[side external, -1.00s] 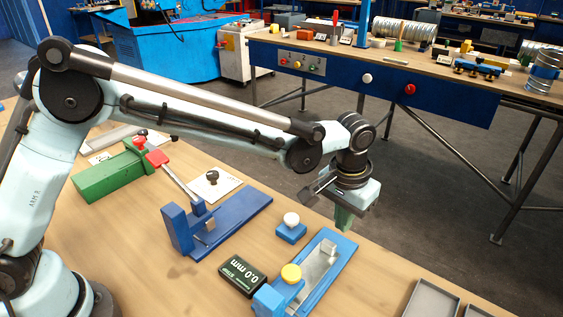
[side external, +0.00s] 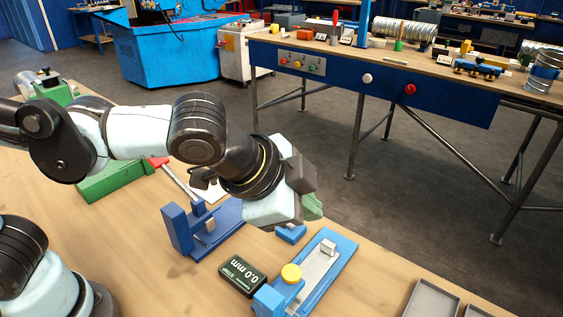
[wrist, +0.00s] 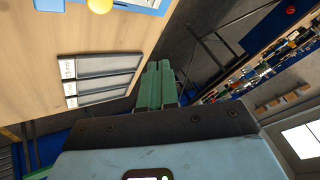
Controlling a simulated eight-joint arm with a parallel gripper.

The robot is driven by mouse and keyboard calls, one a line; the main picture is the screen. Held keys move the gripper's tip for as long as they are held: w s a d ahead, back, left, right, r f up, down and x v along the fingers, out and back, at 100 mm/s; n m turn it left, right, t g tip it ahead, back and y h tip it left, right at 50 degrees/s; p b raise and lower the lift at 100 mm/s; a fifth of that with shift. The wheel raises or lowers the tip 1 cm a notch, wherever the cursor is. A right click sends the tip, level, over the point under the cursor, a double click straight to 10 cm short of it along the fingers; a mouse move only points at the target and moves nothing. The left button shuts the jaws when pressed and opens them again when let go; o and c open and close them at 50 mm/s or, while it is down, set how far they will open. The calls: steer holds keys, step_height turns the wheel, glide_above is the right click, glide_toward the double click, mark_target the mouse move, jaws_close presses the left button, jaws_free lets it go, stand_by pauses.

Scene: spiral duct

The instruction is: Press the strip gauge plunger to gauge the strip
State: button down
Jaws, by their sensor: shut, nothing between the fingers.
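The strip gauge is a blue fixture (side external: 335,262) at the lower middle of the side external view, with a metal strip (side external: 318,266) lying in its channel. Its yellow round plunger knob (side external: 291,273) stands at the near end. The knob also shows at the top of the wrist view (wrist: 100,4). A black display (side external: 242,275) beside it reads 0.0 mm. My gripper (side external: 313,207) has green fingers, which are shut and empty. It is held up behind and left of the gauge, apart from it. The fingers (wrist: 158,85) also show in the wrist view, pointing past the table edge.
A small blue block (side external: 291,234) is partly hidden behind my wrist. Grey trays (side external: 432,300) lie at the lower right. Bare wood lies in front of the display.

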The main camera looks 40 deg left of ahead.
mark_target(286, 275)
steer(key=shift+s+a+r+m+t+h, duration=0.15)
steer(key=shift+s+m+t+h, duration=0.15)
steer(key=shift+s+m, duration=0.4)
steer(key=shift+s+a+r+m+t+h, duration=0.1)
steer(key=shift+s+a+m+t+h, duration=0.15)
steer(key=shift+s+m, duration=0.45)
steer(key=shift+s+d+f, duration=0.1)
steer(key=shift+s, duration=0.1)
steer(key=shift+f, duration=4.3)
steer(key=shift+f, duration=0.15)
steer(key=shift+f, duration=0.3)
steer(key=shift+f, duration=0.75)
steer(key=shift+r, duration=1.2)
